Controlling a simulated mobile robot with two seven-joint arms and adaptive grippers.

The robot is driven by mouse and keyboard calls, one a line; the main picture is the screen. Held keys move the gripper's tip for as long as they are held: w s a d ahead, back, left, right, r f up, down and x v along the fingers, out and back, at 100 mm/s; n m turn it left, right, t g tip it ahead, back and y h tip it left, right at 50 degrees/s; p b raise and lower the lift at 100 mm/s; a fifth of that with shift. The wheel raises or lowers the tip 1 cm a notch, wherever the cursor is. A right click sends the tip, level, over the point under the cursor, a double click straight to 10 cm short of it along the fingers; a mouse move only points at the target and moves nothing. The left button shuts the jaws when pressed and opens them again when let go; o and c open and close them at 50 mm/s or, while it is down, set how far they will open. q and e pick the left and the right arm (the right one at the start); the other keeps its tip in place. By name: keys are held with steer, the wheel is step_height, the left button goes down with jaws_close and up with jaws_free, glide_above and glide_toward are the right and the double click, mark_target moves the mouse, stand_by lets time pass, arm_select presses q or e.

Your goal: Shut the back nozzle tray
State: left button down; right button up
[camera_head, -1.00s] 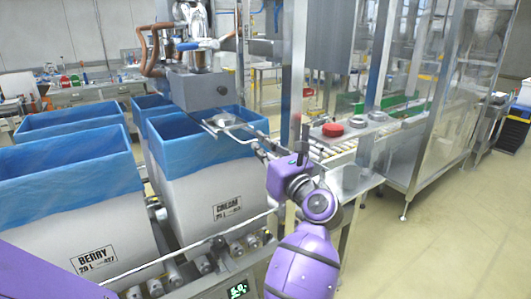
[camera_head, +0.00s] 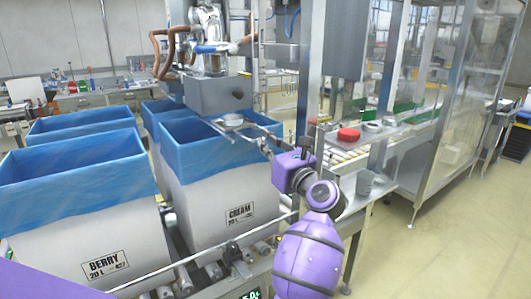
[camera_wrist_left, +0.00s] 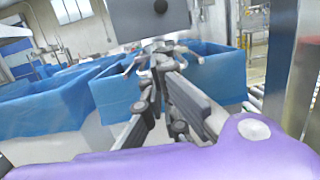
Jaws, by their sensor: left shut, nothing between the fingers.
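The grey nozzle box (camera_head: 217,95) hangs over the back of the blue-lined CREAM box (camera_head: 222,195). Below its front is a small pale metal tray (camera_head: 231,120) on thin metal bars reaching right. I cannot tell exactly how far open it is. My left gripper (camera_head: 268,146) is at the right end of these bars, by the box's right rim; whether it touches them is unclear. It also shows in the left wrist view (camera_wrist_left: 150,88), fingers together and empty, with the nozzle box (camera_wrist_left: 150,18) and metal bars beyond. My right gripper is not in view.
A blue-lined BERRY box (camera_head: 75,215) stands at left, with more lined boxes behind. A metal post (camera_head: 308,75) rises just right of the gripper. A conveyor with a red lid (camera_head: 348,135) lies beyond it. Floor at right is clear.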

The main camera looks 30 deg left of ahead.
arm_select(q)
steer(key=x, duration=0.3)
steer(key=shift+a+f, duration=0.2)
steer(key=shift+f, duration=0.05)
steer(key=x, duration=0.4)
steer(key=f+x, duration=0.1)
steer(key=x, duration=0.2)
steer(key=shift+a+b, duration=0.15)
steer(key=shift+b, duration=0.25)
steer(key=shift+w+a, duration=0.25)
steer(key=shift+a, duration=0.3)
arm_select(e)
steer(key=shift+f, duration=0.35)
arm_select(q)
steer(key=shift+r, duration=0.1)
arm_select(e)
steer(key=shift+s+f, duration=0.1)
arm_select(q)
steer(key=b, duration=0.1)
glide_toward(242, 128)
steer(key=b+v, duration=0.1)
steer(key=v, duration=0.5)
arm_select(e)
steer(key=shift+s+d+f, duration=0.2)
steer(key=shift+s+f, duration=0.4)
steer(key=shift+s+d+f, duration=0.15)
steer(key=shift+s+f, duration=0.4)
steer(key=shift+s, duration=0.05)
